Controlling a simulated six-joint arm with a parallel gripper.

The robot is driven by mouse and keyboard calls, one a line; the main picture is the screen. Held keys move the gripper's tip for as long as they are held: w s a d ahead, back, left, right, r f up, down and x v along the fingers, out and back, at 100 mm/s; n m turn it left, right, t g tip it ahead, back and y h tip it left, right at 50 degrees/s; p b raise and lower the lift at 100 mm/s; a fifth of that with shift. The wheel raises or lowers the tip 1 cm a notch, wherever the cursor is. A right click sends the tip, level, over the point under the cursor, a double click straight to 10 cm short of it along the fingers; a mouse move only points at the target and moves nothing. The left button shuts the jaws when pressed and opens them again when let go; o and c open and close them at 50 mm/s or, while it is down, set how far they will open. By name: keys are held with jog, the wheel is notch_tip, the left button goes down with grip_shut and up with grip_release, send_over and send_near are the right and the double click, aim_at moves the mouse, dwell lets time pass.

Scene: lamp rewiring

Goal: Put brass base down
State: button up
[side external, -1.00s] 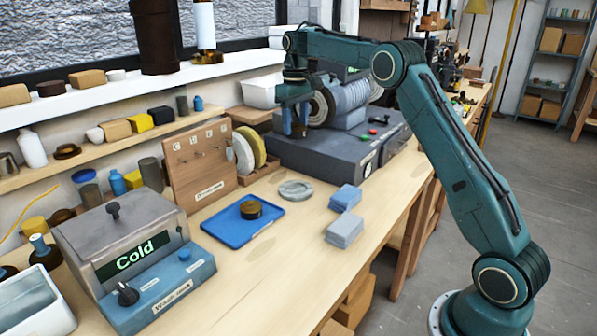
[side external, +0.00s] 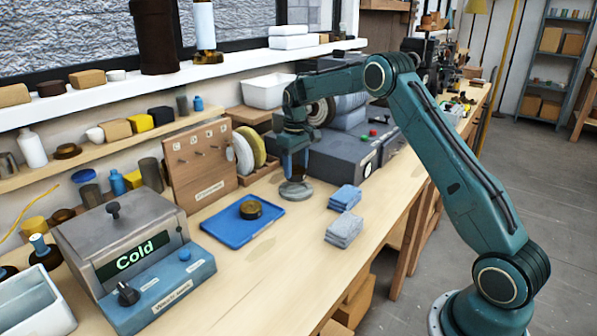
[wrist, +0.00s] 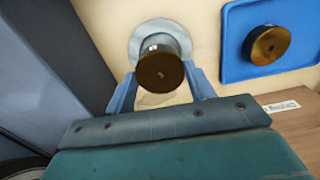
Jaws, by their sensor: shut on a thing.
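My gripper (side external: 294,160) points down over the grey ring (side external: 296,190) on the bench. In the wrist view its blue fingers (wrist: 162,90) are shut on the brass base (wrist: 160,71), a round brown-gold piece with a grey body beyond it. The pale ring (wrist: 136,40) shows around and behind that body. I cannot tell whether the base touches the ring. In the side view the base is mostly hidden by the fingers. Another dark brass round piece (side external: 250,210) lies on the blue tray (side external: 226,230); it also shows in the wrist view (wrist: 267,45).
A grey machine (side external: 335,157) with coloured buttons stands just behind my gripper. Folded blue cloths (side external: 344,229) lie to the right. Bare bench lies between tray and cloths.

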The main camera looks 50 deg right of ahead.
aim_at(296, 170)
jog(key=shift+f, duration=2.1)
jog(key=o, duration=1)
jog(key=shift+f, duration=0.15)
jog(key=shift+c, duration=0.2)
jog(key=shift+o, duration=0.2)
notch_tip(296, 170, up, 12)
jog(key=shift+f, duration=0.2)
jog(key=shift+r, duration=0.35)
